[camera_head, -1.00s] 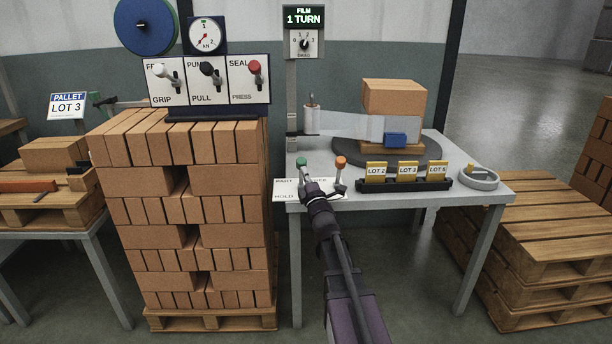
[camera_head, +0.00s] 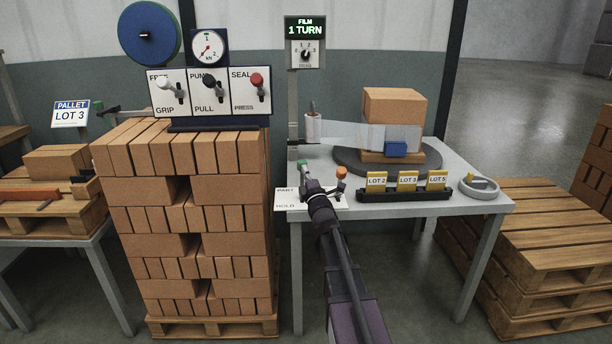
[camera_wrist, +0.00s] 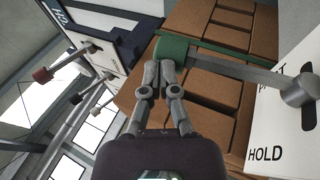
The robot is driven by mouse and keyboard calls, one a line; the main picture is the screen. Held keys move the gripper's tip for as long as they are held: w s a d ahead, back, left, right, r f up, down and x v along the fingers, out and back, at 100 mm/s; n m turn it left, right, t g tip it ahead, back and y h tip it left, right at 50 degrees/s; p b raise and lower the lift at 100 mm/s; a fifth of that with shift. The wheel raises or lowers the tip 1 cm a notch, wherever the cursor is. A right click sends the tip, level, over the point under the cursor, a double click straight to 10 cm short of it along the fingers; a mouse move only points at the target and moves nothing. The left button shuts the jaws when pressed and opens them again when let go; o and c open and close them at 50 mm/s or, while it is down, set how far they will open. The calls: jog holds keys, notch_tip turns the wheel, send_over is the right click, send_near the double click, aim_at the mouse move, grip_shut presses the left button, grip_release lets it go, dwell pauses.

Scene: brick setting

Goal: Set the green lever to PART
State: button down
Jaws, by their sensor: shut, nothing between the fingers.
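The green lever's knob (camera_head: 303,165) shows just beyond my gripper (camera_head: 306,178) at the near left of the grey table. Its label plate (camera_head: 283,202) reads PART on the far side and HOLD on the near side. In the wrist view the green knob (camera_wrist: 185,48) lies just ahead of my closed fingertips (camera_wrist: 160,68), close to or touching them. Its grey rod (camera_wrist: 238,70) runs right to the pivot by the plate (camera_wrist: 262,135). My gripper is shut and empty. My arm hides the lever's base in the head view, so I cannot tell its exact setting.
An orange-knobbed lever (camera_head: 341,172) stands close to the right of my gripper. Behind are a film roll (camera_head: 313,128) and a turntable (camera_head: 350,160) with a wrapped brick block. Lot cards (camera_head: 407,181) sit right. A tall brick stack (camera_head: 190,230) stands left.

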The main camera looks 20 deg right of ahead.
jog(key=shift+w+d+r, duration=0.15)
jog(key=shift+w+d, duration=0.05)
jog(key=shift+w, duration=0.3)
jog(key=shift+w+d+r, duration=0.15)
jog(key=shift+w, duration=0.35)
jog(key=shift+s+p, duration=0.15)
jog(key=shift+p, duration=0.15)
jog(key=s+r+p, duration=0.5)
jog(key=s, duration=0.7)
jog(key=shift+s+a+r, duration=0.3)
jog(key=shift+r, duration=0.05)
jog(key=shift+w+f, duration=0.1)
